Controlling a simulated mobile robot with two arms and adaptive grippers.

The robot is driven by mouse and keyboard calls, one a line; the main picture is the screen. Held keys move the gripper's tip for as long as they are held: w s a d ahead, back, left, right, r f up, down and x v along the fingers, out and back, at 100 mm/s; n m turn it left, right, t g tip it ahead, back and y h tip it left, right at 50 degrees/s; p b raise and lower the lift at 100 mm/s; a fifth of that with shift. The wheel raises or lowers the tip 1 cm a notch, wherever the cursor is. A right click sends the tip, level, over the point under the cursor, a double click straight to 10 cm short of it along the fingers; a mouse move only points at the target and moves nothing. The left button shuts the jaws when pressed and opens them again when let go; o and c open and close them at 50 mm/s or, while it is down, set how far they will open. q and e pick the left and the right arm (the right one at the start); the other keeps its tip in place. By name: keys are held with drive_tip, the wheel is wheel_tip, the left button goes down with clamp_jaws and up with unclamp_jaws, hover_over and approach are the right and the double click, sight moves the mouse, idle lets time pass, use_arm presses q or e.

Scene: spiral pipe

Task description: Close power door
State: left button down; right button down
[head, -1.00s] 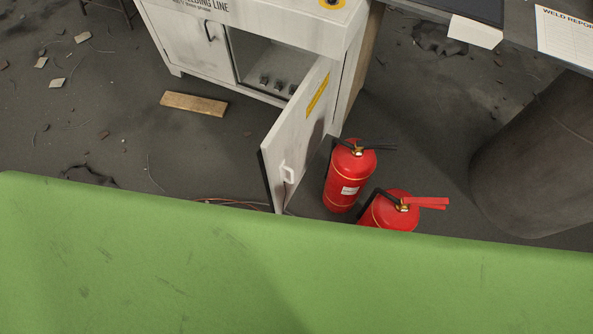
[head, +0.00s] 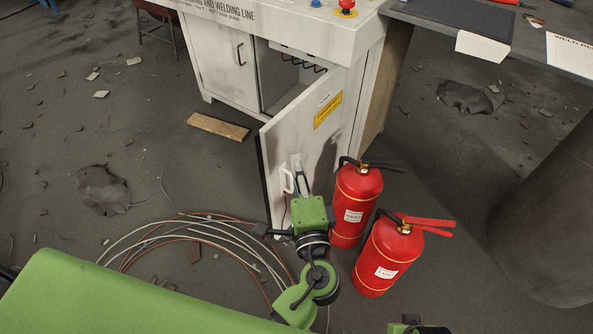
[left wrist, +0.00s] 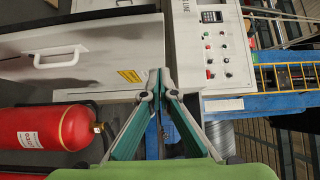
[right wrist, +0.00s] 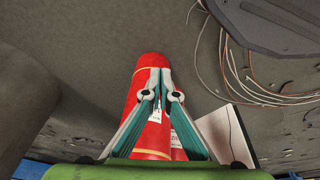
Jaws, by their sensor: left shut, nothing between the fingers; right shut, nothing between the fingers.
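The white cabinet door (head: 305,135) stands open, swung out toward me, with a yellow label and a white handle (head: 287,181). The door also shows in the left wrist view (left wrist: 105,55), with its handle (left wrist: 62,57) at the left. My left gripper (head: 297,166) is shut and empty in front of the door's face, just right of the handle. I cannot tell whether it touches the door. My right gripper (right wrist: 160,85) is shut and empty, seen against a red fire extinguisher below it in the right wrist view.
Two red fire extinguishers (head: 357,205) (head: 388,258) stand right of the door, close to my left gripper. Loose cables (head: 185,238) lie on the floor left of the door. A wooden board (head: 217,127) lies before the cabinet (head: 222,68). A large dark cylinder (head: 555,215) stands at right.

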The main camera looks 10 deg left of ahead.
sight(277, 125)
use_arm(q)
drive_tip(key=x, duration=0.3)
drive_tip(key=a+x, duration=0.1)
drive_tip(key=x, duration=0.1)
drive_tip(key=a+x, duration=0.1)
drive_tip(key=x, duration=0.2)
drive_tip(key=shift+s+p, duration=0.15)
drive_tip(key=shift+p, duration=0.2)
drive_tip(key=shift+a, duration=0.5)
use_arm(e)
drive_tip(key=shift+s+f, duration=0.2)
drive_tip(key=shift+f, duration=0.5)
drive_tip(key=shift+s+f, duration=0.2)
drive_tip(key=shift+f, duration=0.5)
use_arm(q)
drive_tip(key=shift+w+a, duration=0.1)
drive_tip(key=shift+w, duration=0.1)
